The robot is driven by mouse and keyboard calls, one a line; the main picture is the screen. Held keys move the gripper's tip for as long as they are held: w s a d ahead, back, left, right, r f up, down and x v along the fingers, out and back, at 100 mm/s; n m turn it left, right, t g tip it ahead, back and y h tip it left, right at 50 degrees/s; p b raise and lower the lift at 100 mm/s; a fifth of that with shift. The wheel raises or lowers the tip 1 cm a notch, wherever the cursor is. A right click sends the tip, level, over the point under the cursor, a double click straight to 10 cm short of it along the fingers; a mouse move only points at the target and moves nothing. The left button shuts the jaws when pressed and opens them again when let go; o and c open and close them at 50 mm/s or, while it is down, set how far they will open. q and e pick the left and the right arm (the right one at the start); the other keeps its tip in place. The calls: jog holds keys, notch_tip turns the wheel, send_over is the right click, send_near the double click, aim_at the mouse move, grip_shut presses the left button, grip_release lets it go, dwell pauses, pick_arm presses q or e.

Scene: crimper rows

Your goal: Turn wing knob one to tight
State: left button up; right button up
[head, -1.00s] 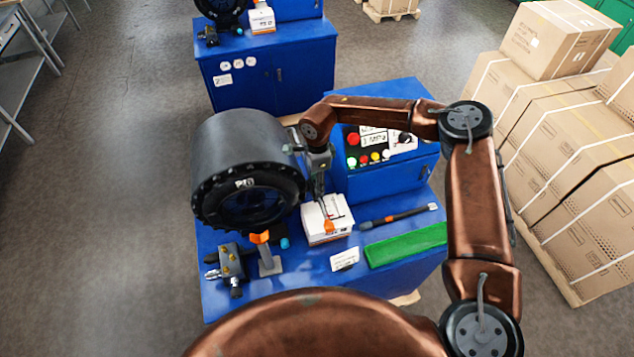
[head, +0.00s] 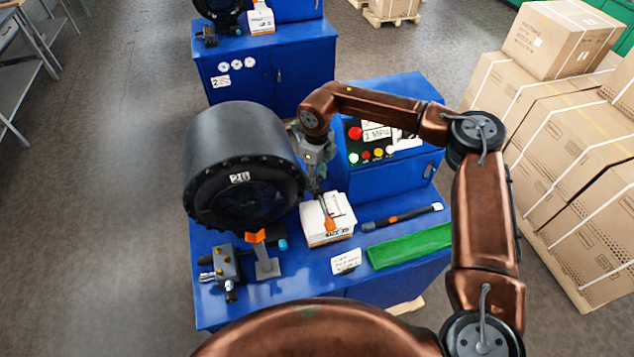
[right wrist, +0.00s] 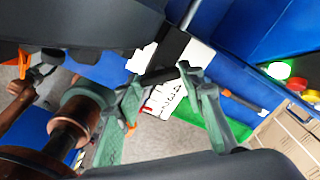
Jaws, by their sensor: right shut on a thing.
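My right gripper (head: 318,188) reaches down beside the black crimper drum (head: 240,145), above the white box on the blue bench. In the right wrist view its green fingers (right wrist: 163,88) are closed on a dark bar-shaped piece (right wrist: 156,77), which looks like the wing of a knob. A black block with a pale rod lies just beyond it. In the head view the gripper and arm hide this piece, and its turn angle cannot be read. No number marking the knob can be read.
The white box (head: 317,230) stands under the gripper, with an orange-black tool (head: 395,217) and green strip (head: 408,247) to the right. An orange-topped grey stand (head: 267,266) and a valve block (head: 226,264) stand at front left. Strapped cartons (head: 575,160) are at right.

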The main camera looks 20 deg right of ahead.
jog(key=m+b, duration=0.2)
jog(key=m, duration=0.2)
jog(key=shift+w+m, duration=0.1)
jog(key=shift+m, duration=0.2)
jog(key=shift+r+m+b, duration=0.1)
jog(key=shift+m+b, duration=0.95)
jog(key=shift+m, duration=0.85)
jog(key=o, duration=1.2)
jog(key=shift+d, duration=0.15)
jog(key=shift+c, duration=0.2)
jog(key=shift+a, duration=0.2)
